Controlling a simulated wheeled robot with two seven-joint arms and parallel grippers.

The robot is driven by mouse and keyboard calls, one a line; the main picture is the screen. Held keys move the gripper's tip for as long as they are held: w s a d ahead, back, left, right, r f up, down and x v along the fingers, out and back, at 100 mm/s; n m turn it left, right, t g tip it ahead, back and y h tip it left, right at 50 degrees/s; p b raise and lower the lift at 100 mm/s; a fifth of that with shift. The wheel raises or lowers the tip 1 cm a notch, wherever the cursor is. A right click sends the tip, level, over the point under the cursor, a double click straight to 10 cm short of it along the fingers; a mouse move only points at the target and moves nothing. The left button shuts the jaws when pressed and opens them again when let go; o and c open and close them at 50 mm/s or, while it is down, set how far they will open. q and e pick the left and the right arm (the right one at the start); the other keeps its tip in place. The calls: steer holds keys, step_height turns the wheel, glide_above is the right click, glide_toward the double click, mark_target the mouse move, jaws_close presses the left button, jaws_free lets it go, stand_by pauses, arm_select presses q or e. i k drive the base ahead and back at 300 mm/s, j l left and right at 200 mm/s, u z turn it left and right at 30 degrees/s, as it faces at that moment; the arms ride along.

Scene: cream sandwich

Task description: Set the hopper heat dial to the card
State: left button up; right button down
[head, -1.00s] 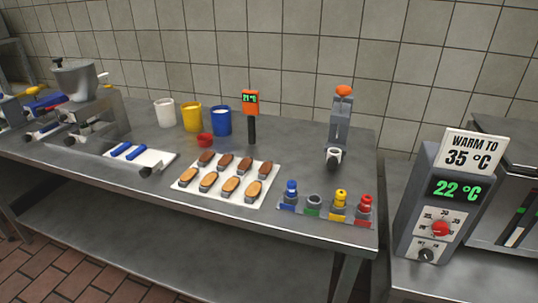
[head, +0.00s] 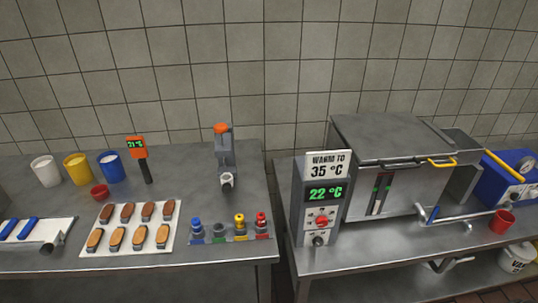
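The hopper heat control box (head: 303,226) stands upright on the right-hand table, at the left side of a large steel hopper (head: 382,150). A white card (head: 326,168) on top of it reads "WARM TO 35 °C". Its green display (head: 324,194) reads 22 °C. Below the display is a red dial (head: 322,222) on a pale scale plate; its exact setting is too small to read. A dark knob (head: 318,240) sits under the dial. Neither of my grippers shows in the head view.
The left table holds a tray of eclair-like biscuits (head: 151,250), several coloured nozzles (head: 240,225), three tubs and a steel dispenser (head: 226,160). A narrow gap separates the tables. A yellow-handled lever (head: 432,162), steel pipe and red cup (head: 502,221) lie right of the box.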

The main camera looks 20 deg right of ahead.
mark_target(321, 221)
steer(key=z, duration=1.15)
